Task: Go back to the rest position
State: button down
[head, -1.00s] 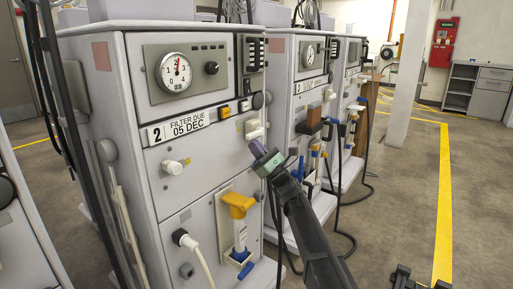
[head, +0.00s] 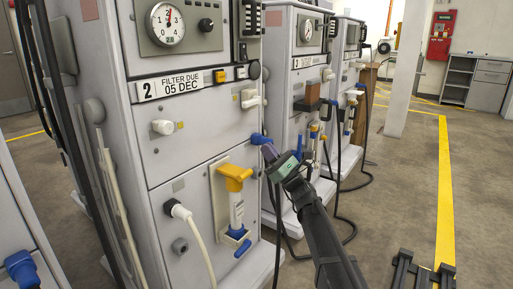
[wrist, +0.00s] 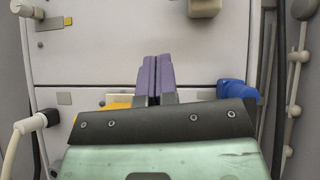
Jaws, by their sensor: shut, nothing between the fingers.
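My gripper (head: 268,152) is in front of the lower right part of machine 2 (head: 190,150) in the head view. Its purple fingers (wrist: 154,82) lie side by side in the wrist view, shut with nothing between them. A blue fitting (head: 258,139) shows beside the fingertips. In the wrist view a blue fitting (wrist: 232,92) is right of the fingers, apart from them in that picture. A yellow-handled unit (head: 236,178) sits in a holder on machine 2's front, left of and below my gripper. Its yellow part (wrist: 117,101) is mostly hidden behind my gripper body in the wrist view.
More machines (head: 298,62) stand in a row behind, with dark hoses (head: 352,205) hanging to the floor. A white plug with a cable (head: 178,209) is left of the yellow-handled unit. A blue fitting (head: 20,268) is at lower left.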

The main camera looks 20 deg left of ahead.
jog(key=shift+s+d+f, duration=0.1)
jog(key=shift+d+f, duration=0.3)
jog(key=shift+d, duration=0.05)
jog(key=shift+g, duration=0.3)
